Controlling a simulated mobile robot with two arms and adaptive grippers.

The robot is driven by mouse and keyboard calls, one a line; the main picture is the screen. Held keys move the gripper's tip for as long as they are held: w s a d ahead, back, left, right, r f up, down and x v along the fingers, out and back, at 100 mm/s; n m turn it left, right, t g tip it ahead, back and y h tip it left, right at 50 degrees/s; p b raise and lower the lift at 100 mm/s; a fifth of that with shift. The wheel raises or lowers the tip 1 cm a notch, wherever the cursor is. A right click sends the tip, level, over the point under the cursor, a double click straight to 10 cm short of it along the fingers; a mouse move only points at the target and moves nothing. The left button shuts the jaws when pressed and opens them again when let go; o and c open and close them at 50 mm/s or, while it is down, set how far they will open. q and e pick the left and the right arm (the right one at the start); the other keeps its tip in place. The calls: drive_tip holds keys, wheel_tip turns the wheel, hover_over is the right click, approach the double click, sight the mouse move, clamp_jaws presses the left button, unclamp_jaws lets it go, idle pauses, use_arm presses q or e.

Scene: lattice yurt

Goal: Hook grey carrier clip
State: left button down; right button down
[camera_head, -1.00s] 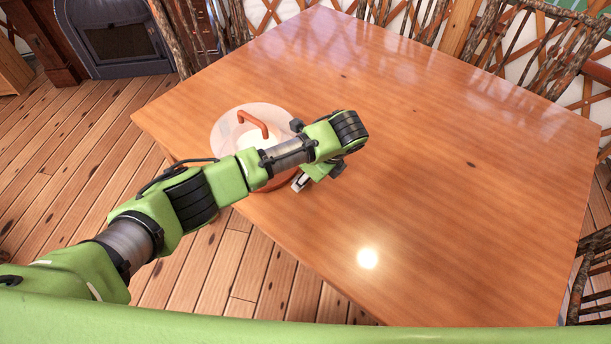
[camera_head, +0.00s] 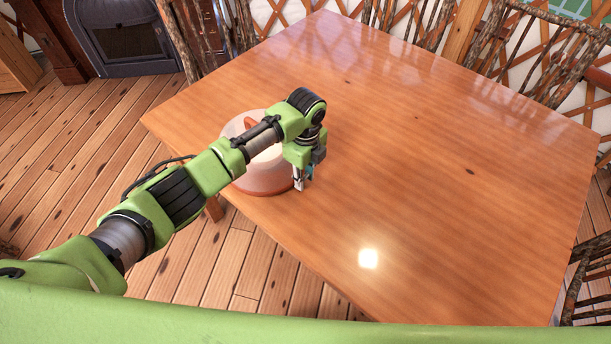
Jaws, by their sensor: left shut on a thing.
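A cake carrier with a clear dome (camera_head: 240,124), a reddish base (camera_head: 262,190) and an orange-red handle (camera_head: 249,124) stands near the table's left corner. My left arm passes over it and hides much of the dome. My left gripper (camera_head: 300,184) points down at the carrier's right side, close to the base rim. It is shut on a small light grey piece, which looks like the grey clip (camera_head: 298,185). The fingers hide most of the piece, and I cannot tell how it sits against the rim. My right gripper is not in view.
The wooden table (camera_head: 420,150) is bare to the right of the carrier. Twig chairs (camera_head: 210,35) stand along its far and right sides. A dark stove (camera_head: 125,40) stands at the back left on the plank floor.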

sight(305, 176)
use_arm(q)
drive_tip(key=c, duration=1.8)
unclamp_jaws()
drive_tip(key=shift+o, duration=0.2)
wheel_tip(305, 176, up, 12)
drive_tip(key=shift+d, duration=0.15)
